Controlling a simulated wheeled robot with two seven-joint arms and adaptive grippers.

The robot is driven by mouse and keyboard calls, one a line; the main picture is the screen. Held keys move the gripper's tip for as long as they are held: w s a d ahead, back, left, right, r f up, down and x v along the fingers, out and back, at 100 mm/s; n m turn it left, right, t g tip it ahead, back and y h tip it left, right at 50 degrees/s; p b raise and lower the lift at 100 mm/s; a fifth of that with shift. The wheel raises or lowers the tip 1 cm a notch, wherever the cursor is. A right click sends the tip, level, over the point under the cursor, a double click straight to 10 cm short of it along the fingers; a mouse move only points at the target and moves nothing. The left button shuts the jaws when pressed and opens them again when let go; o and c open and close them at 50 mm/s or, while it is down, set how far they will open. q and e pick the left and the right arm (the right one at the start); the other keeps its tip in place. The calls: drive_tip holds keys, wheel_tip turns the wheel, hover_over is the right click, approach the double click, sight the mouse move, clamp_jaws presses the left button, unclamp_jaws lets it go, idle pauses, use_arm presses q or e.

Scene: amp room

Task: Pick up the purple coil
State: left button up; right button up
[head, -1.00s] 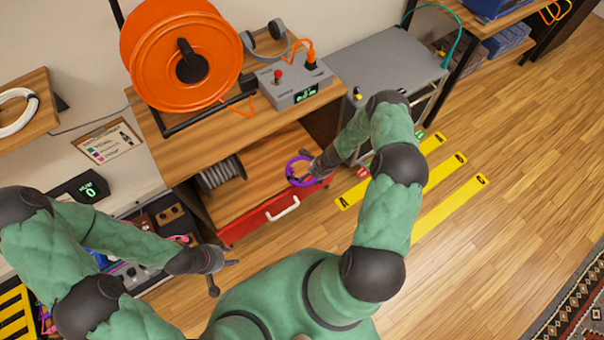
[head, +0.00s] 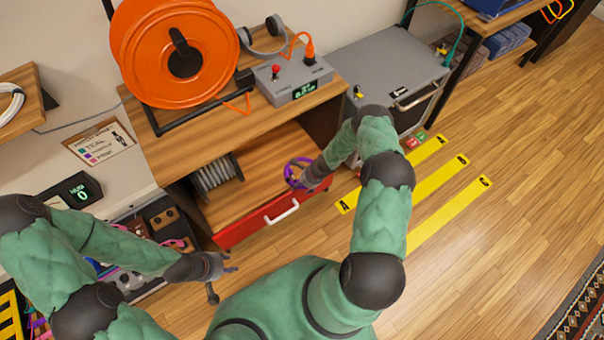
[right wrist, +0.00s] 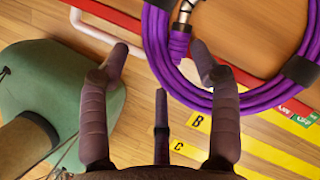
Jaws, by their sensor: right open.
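The purple coil (head: 287,173) lies at the right front of the wooden lower shelf (head: 262,170), above the red drawer front. In the right wrist view the coil (right wrist: 262,98) fills the upper right, with dark bands and a metal plug end. My right gripper (head: 302,180) is at the coil and partly hides it. In the right wrist view its fingers (right wrist: 160,50) are spread open. The coil's left strand passes between them in the picture; the right fingertip overlaps the ring. I cannot tell whether they touch. My left gripper (head: 222,282) is open and empty at lower left, away from the coil.
A red drawer front (head: 245,226) with a white handle (head: 282,211) is below the shelf. A grey cable spool (head: 217,176) lies on the shelf's left. The orange reel (head: 175,55) and grey tester box (head: 294,82) stand on the bench top above.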

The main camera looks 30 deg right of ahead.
clamp_jaws()
